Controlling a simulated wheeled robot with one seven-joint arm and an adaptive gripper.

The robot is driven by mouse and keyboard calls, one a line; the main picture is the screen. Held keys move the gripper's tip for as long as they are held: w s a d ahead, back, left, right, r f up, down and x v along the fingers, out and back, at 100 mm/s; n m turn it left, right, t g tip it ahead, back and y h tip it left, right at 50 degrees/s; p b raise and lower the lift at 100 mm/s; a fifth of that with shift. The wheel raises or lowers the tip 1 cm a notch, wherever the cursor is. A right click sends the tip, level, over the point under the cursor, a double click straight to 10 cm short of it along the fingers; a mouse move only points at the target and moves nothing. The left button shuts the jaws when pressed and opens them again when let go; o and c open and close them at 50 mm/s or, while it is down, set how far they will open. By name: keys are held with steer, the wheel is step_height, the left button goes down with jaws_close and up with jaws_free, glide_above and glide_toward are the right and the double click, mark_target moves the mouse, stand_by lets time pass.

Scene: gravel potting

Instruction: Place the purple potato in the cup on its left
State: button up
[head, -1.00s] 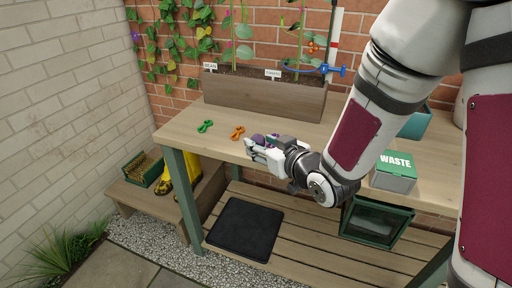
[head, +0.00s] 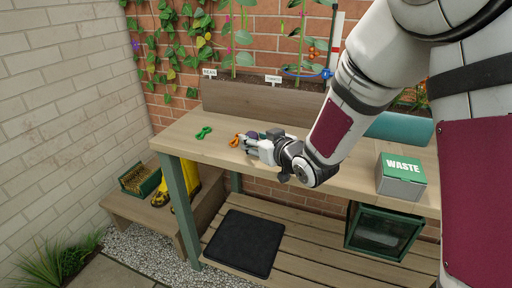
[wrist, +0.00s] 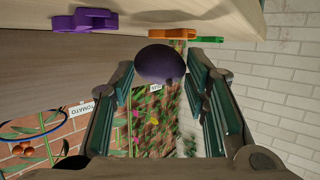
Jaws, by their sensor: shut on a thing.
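The purple potato (wrist: 160,63) is a dark, rounded lump between my gripper's fingertips in the wrist view. In the head view a little of the potato (head: 253,135) shows at my gripper (head: 250,143), which is over the left part of the bench. My gripper (wrist: 160,80) is shut on the potato, one finger on each side. I cannot make out a cup in either view.
A green clip-like piece (head: 204,132) and an orange one (head: 235,141) lie left of my gripper on the wooden bench (head: 185,142). A purple one (wrist: 85,20) shows in the wrist view. A planter (head: 250,100) stands behind; a WASTE box (head: 402,185) stands right.

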steer(key=shift+f, duration=0.85)
steer(key=shift+f+b, duration=0.15)
steer(key=shift+b, duration=0.2)
steer(key=o, duration=1.1)
steer(key=shift+o, duration=0.2)
steer(key=shift+s+d+r+p, duration=0.15)
steer(key=shift+s+r+p, duration=0.05)
steer(key=shift+r+p, duration=0.1)
steer(key=p+v, duration=0.3)
steer(key=v, duration=0.5)
steer(key=shift+s+d+r+p, duration=0.15)
steer(key=shift+s+r+p, duration=0.1)
steer(key=shift+p, duration=0.1)
